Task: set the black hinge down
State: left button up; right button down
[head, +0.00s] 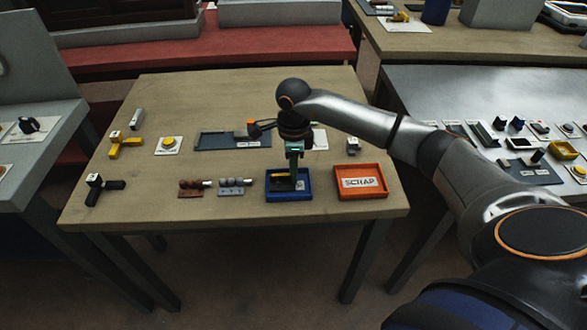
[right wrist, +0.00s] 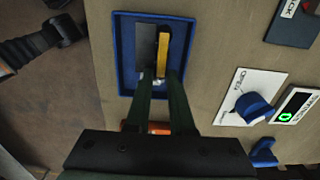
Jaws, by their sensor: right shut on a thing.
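My right gripper (head: 294,178) reaches down from above into the blue tray (head: 311,195) on the wooden table. In the right wrist view the blue tray (right wrist: 124,60) holds a dark grey strip (right wrist: 145,42) and a yellow strip (right wrist: 163,45) lying side by side. The fingertips (right wrist: 161,78) are shut on a small part at the near end of these strips. The held part, taken as the black hinge, is mostly hidden by the fingers, and I cannot tell whether it touches the tray floor. My left gripper is not in view.
An orange SCRAP tray (head: 360,193) stands right of the blue tray. Several small parts lie to the left, including a black bracket (head: 103,189) and a yellow one (head: 126,147). A blue knob (right wrist: 254,108) sits on a white card. The table's front edge is close to the tray.

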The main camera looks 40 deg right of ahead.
jog(key=shift+f, duration=0.15)
jog(key=c, duration=1.1)
grip_release()
jog(key=shift+o, duration=0.2)
